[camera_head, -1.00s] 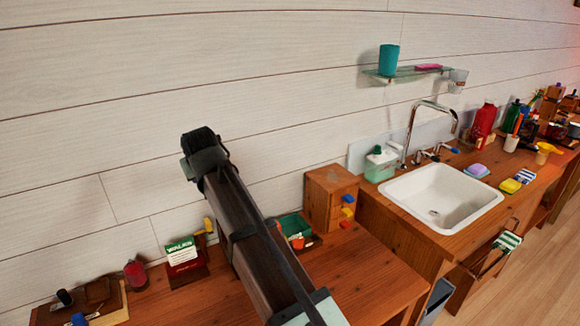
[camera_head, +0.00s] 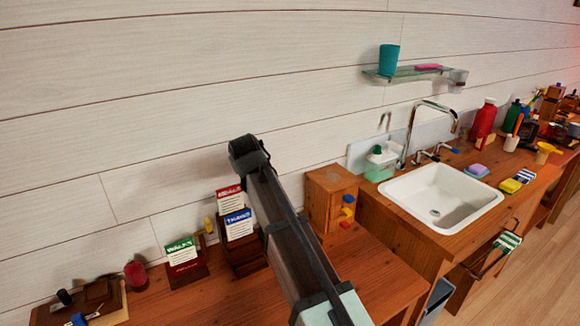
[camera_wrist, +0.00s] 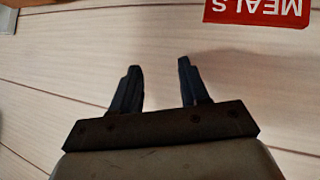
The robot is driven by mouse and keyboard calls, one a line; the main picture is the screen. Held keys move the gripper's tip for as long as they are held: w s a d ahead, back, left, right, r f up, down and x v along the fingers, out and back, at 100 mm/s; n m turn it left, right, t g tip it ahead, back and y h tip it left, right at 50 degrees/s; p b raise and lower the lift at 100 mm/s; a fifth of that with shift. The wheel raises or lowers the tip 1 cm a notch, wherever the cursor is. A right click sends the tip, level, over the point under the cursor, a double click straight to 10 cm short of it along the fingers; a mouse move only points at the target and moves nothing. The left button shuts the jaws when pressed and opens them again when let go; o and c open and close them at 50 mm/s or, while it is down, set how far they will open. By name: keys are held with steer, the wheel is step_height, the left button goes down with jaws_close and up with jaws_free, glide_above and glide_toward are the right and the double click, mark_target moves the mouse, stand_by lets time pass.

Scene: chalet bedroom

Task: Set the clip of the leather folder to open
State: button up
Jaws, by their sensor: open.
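A brown leather folder-like item (camera_head: 100,294) lies at the lower left end of the wooden counter in the head view. A small dark cylinder and a blue piece are on or beside it. I cannot make out its clip or tell the clip's state. My gripper (camera_wrist: 158,66) shows in the wrist view with its two dark fingers apart and nothing between them. The pale plank wall is behind it.
A red card (camera_wrist: 258,10) reading MEALS is near my fingers. In the head view, card holders (camera_head: 184,262) and a red bottle (camera_head: 135,274) stand right of the folder. A wooden drawer box (camera_head: 328,200) and white sink (camera_head: 440,195) are farther right.

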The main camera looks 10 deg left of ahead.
steer(key=w+d+f+m+h, duration=0.1)
steer(key=w+d+f, duration=0.2)
steer(key=w+d, duration=0.4)
steer(key=shift+d+f+m+h, duration=0.2)
steer(key=shift+d+m+h, duration=0.2)
steer(key=shift+d, duration=1.65)
step_height(320, 180, up, 6)
steer(key=n+g+y, duration=0.3)
glide_above(208, 222)
steer(key=w, duration=0.2)
steer(key=s+d+f+m+g+h, duration=0.1)
steer(key=s+d+f+g+h, duration=0.1)
steer(key=s+d+f+g, duration=0.3)
steer(key=shift+t, duration=0.7)
steer(key=x, duration=0.4)
steer(key=a+x, duration=0.1)
steer(key=x, duration=0.7)
steer(key=shift+a+f, duration=0.15)
steer(key=shift+a, duration=0.35)
steer(key=shift+s, duration=0.1)
